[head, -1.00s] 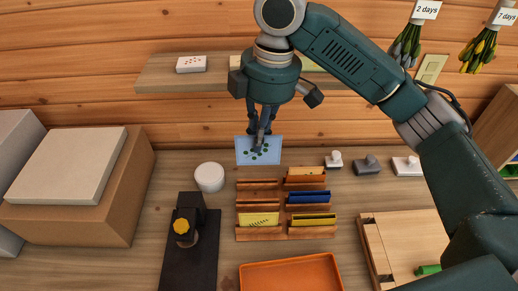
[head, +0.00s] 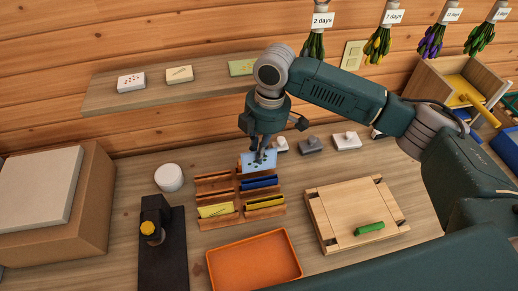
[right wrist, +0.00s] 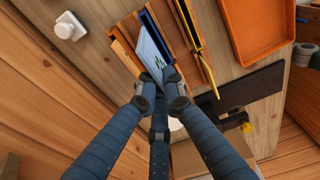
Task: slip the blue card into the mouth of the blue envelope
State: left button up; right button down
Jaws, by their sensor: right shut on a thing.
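The blue card (head: 248,162) is pale blue with dark green spots. My right gripper (head: 262,157) is shut on it and holds it over the back right part of the wooden rack (head: 217,224). The card also shows in the right wrist view (right wrist: 149,46), with the fingertips on its near end. The blue envelope (head: 259,184) stands in the right column of the rack, in the middle row, just in front of the card. Its blue edge shows beside the card in the right wrist view (right wrist: 152,24). The card looks outside its mouth. My left gripper is out of view.
An orange tray (head: 254,264) lies in front. A white round tub (head: 169,178) and a black stand (head: 160,240) are left. Small knobbed blocks (head: 311,145) stand behind right. A wooden board (head: 350,205) lies right.

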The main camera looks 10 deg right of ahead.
jog(key=shift+s+d+r+p, duration=0.1)
jog(key=shift+d+p, duration=0.05)
jog(key=shift+p, duration=0.25)
notch_tip(320, 180, down, 3)
jog(key=shift+f+b, duration=0.1)
jog(key=shift+b, duration=0.25)
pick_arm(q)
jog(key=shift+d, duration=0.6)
pick_arm(e)
jog(key=shift+f, duration=0.7)
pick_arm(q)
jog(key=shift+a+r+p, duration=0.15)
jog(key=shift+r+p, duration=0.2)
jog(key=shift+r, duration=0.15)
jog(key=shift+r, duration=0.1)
